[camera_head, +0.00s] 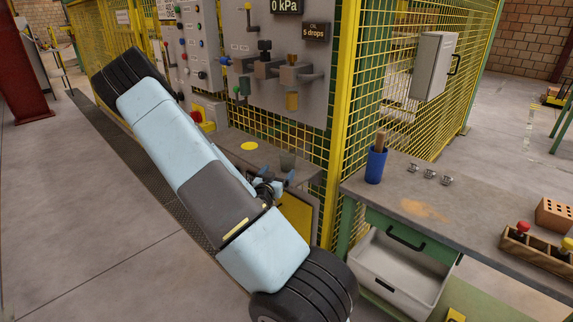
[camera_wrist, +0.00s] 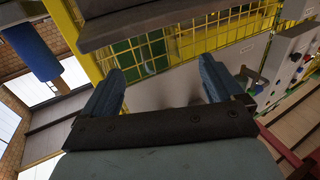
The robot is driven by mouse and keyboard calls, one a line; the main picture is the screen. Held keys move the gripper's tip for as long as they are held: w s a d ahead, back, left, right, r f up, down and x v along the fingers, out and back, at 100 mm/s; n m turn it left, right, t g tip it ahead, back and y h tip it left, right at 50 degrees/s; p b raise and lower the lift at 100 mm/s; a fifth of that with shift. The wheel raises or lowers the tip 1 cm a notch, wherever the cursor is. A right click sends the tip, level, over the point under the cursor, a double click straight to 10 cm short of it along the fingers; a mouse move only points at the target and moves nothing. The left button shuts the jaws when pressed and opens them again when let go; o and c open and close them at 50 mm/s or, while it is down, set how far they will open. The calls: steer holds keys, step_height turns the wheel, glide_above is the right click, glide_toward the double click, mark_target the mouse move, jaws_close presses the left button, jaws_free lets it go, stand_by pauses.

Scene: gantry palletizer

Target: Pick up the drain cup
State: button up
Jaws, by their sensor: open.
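A small grey, see-through cup (camera_head: 288,160), which looks like the drain cup, stands upright on the grey shelf below the valve panel. My gripper (camera_head: 276,175) is in front of this cup and close to it, with its blue fingers apart. I cannot tell whether a finger touches the cup. In the wrist view my gripper (camera_wrist: 160,76) is open, and nothing solid is clearly held between the fingers. The cup is not clear in that view.
The shelf (camera_head: 240,140) has a yellow disc (camera_head: 249,146). Yellow mesh fencing (camera_head: 345,90) stands behind and right. The workbench (camera_head: 470,215) at right holds a blue cup (camera_head: 376,166) with a brush, small metal fittings (camera_head: 430,174) and a wooden block (camera_head: 553,214).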

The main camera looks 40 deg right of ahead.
mark_target(289, 158)
steer(key=x, duration=1.1)
steer(key=shift+d, duration=0.4)
steer(key=c, duration=1)
